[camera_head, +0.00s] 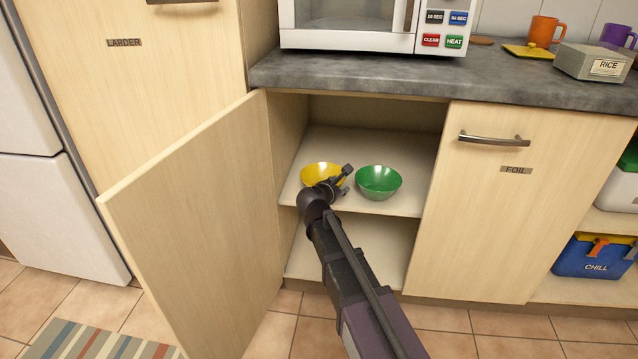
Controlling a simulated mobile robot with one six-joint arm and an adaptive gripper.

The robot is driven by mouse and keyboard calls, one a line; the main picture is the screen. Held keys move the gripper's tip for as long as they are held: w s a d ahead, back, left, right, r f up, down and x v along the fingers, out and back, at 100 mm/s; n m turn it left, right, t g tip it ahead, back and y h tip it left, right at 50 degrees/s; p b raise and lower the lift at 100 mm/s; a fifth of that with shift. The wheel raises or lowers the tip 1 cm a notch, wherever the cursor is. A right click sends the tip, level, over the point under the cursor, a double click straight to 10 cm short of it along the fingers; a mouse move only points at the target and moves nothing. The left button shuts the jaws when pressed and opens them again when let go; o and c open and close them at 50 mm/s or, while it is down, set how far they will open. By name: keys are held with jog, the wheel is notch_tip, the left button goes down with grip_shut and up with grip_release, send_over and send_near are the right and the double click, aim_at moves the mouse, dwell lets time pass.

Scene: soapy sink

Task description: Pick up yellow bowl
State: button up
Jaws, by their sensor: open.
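The yellow bowl (315,172) stands upright on the middle shelf (402,208) inside the open cupboard, to the left of a green bowl (378,181). My gripper (345,175) is open at the right side of the yellow bowl, between the two bowls. My wrist and gripper hide the lower right part of the yellow bowl. I cannot tell whether the gripper touches the bowl.
The open cupboard door (205,225) stands to the left of my arm. The closed FOIL door (505,205) is at the right. The worktop (420,82) with a microwave (345,40) runs above the opening. The lower shelf (305,262) looks empty where it shows.

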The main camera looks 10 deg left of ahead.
grip_shut()
jog(key=shift+r, duration=0.2)
notch_tip(320, 180, up, 10)
jog(key=p, duration=1)
jog(key=shift+f, duration=0.2)
dwell(0.6)
